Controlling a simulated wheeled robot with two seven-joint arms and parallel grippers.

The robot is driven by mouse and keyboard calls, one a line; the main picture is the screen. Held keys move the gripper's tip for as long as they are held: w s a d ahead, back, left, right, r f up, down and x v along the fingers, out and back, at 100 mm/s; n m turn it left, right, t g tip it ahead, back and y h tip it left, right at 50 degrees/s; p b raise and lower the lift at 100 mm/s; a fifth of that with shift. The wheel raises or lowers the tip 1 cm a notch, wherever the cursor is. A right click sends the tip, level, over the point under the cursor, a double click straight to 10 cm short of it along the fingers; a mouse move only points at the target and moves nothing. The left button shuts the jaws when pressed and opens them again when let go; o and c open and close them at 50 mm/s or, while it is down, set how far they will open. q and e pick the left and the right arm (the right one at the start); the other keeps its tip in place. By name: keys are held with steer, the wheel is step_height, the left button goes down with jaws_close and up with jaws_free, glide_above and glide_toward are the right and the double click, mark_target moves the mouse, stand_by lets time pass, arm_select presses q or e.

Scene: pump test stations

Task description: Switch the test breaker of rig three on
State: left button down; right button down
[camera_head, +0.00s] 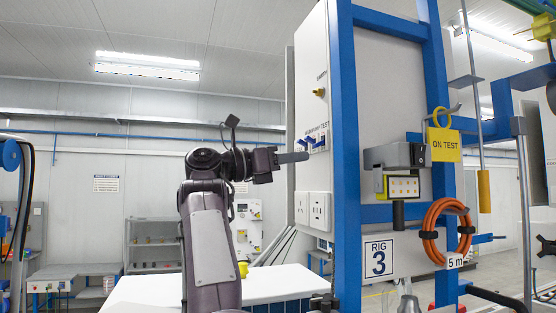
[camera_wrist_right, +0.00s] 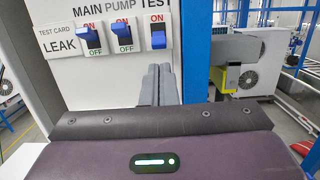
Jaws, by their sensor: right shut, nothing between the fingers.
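The rig three panel (camera_head: 313,100) is a white box on a blue frame with a "RIG 3" sign (camera_head: 379,258). Its row of blue breakers shows edge-on in the head view (camera_head: 317,139). In the right wrist view, the test breaker (camera_wrist_right: 158,40) is the rightmost, its blue lever low under a red "ON"; its "OFF" label is not visible. The main breaker (camera_wrist_right: 88,38) and pump breaker (camera_wrist_right: 121,33) are to its left, "OFF" showing below each. My right gripper (camera_head: 304,157) is shut and empty, its fingertips (camera_wrist_right: 160,69) just below the test lever; contact is unclear. My left gripper is out of view.
A "LEAK" test card (camera_wrist_right: 61,45) sits left of the breakers. White sockets (camera_head: 313,210) are lower on the panel. Right of the blue post are a yellow "ON TEST" tag (camera_head: 445,145) and a coiled orange hose (camera_head: 433,230). A white-topped bench (camera_head: 160,292) stands below my arm.

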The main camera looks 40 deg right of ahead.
mark_target(318, 144)
steer(key=x, duration=0.2)
steer(key=shift+s+d+r, duration=0.15)
steer(key=shift+d, duration=0.15)
steer(key=shift+s+d+p, duration=0.1)
steer(key=shift+d+p, duration=0.2)
steer(key=shift+d, duration=0.1)
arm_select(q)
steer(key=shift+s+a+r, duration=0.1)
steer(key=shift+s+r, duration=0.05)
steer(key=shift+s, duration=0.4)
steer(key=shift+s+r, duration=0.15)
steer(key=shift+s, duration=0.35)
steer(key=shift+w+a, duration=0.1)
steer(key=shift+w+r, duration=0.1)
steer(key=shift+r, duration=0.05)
arm_select(e)
steer(key=shift+r, duration=0.1)
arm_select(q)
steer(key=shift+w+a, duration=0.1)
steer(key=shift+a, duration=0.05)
arm_select(e)
steer(key=shift+a+r, duration=0.1)
steer(key=shift+a, duration=0.1)
